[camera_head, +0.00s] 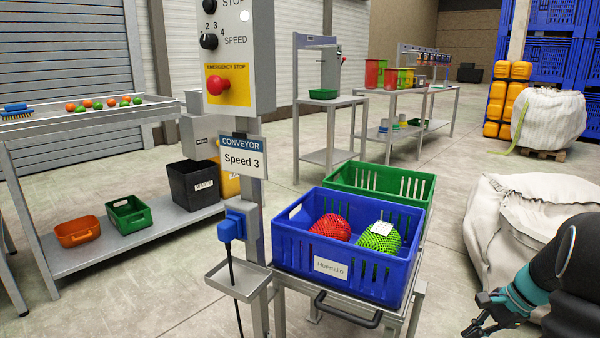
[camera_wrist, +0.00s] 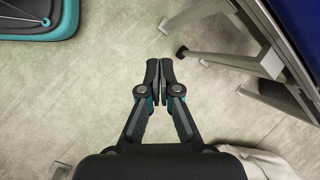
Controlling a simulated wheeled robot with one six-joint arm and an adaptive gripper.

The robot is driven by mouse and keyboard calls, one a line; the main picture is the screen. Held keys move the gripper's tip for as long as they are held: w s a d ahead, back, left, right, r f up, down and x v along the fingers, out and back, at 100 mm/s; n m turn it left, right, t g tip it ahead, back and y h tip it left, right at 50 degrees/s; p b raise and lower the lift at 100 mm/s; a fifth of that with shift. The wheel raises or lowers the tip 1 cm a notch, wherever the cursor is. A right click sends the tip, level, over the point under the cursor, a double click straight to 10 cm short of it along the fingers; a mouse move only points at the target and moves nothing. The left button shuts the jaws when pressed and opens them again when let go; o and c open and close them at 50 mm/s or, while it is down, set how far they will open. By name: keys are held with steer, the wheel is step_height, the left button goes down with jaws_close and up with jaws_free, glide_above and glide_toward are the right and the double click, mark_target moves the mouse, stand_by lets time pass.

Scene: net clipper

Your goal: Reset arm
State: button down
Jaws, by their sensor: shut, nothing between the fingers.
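My gripper (camera_wrist: 159,62) is shut and empty in the wrist view, its two black fingertips together above the bare floor. In the head view my gripper (camera_head: 468,333) is at the lower right edge, to the right of the cart with the crates and partly cut off by the frame. The arm above it has a teal band and a dark link.
A blue crate (camera_head: 293,262) on a wheeled cart (camera_head: 345,312) holds a red net bag (camera_head: 331,227) and a green net bag (camera_head: 379,239). A green crate (camera_head: 345,176) stands behind it. A control post (camera_head: 250,205) stands left. A white sack (camera_head: 520,230) lies right.

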steer(key=s+a+r+n+t+h, duration=0.1)
steer(key=s+a+r+n, duration=0.5)
steer(key=a, duration=0.6)
steer(key=s+a+r+n+t+h, duration=0.2)
steer(key=s+a+r+n+h, duration=0.2)
steer(key=s+a+r+n, duration=0.3)
steer(key=shift+s+a+r+n+t, duration=0.3)
steer(key=shift+s+a+n, duration=1.2)
steer(key=shift+s+a, duration=1.05)
steer(key=shift+s+d, duration=0.1)
